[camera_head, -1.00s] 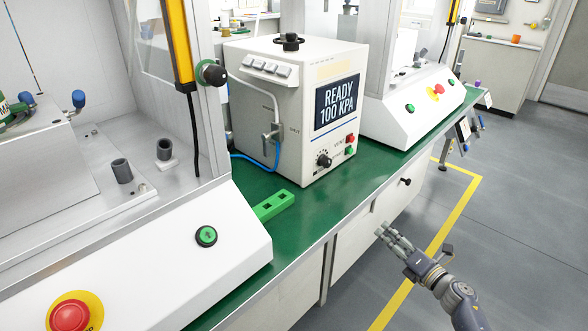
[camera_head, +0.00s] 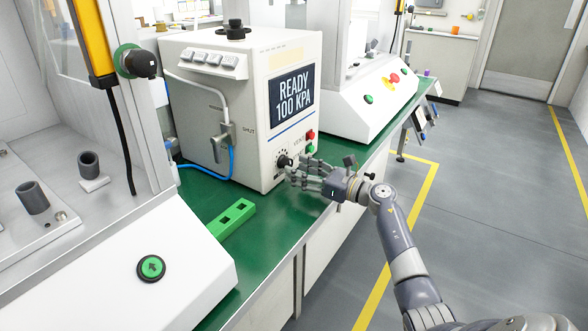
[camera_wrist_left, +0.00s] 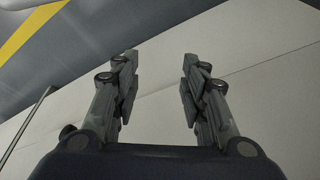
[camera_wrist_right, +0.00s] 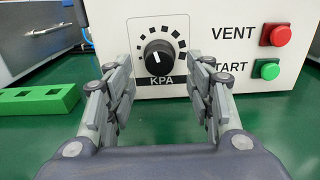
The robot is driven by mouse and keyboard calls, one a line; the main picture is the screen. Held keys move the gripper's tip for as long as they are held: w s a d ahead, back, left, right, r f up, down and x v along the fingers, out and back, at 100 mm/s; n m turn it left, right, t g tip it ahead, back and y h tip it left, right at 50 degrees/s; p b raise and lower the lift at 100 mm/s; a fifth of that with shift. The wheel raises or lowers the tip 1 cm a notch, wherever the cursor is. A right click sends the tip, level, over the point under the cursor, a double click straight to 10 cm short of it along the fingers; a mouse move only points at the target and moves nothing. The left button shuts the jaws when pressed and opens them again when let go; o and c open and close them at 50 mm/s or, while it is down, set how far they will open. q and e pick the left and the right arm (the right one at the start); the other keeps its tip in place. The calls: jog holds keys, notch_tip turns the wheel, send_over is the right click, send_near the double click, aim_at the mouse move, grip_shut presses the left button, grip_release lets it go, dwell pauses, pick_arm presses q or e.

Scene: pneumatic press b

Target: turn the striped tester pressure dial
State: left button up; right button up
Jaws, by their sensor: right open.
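The tester (camera_head: 240,110) is a white box on the green bench with a screen reading READY 100 KPA. Its black pressure dial (camera_head: 284,160) is low on the front face. In the right wrist view the dial (camera_wrist_right: 158,57) has a white pointer line aimed nearly straight up, slightly left, with growing black marks around it. My right gripper (camera_head: 292,173) is open just in front of the dial. In that wrist view its fingers (camera_wrist_right: 160,85) stand either side of the dial, apart from it. My left gripper (camera_wrist_left: 157,65) is open and empty in the left wrist view.
A red VENT button (camera_wrist_right: 275,35) and a green START button (camera_wrist_right: 266,70) sit right of the dial. A green block with square holes (camera_head: 232,218) lies on the bench (camera_head: 262,240). A valve lever (camera_head: 222,141) with a blue hose is on the tester's side.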

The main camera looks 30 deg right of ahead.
jog(key=shift+x, duration=1.1)
pick_arm(q)
jog(key=shift+r, duration=0.25)
pick_arm(e)
jog(key=c, duration=1)
pick_arm(q)
jog(key=shift+f, duration=0.1)
pick_arm(e)
jog(key=shift+m, duration=0.3)
jog(key=m+p, duration=0.2)
jog(key=m, duration=0.2)
jog(key=shift+s+a+m+p, duration=0.1)
jog(key=shift+a+m+p, duration=0.05)
jog(key=shift+m+p, duration=0.15)
pick_arm(q)
notch_tip(320, 180, down, 10)
jog(key=s, duration=0.2)
jog(key=shift+g, duration=0.3)
pick_arm(e)
jog(key=shift+m, duration=0.5)
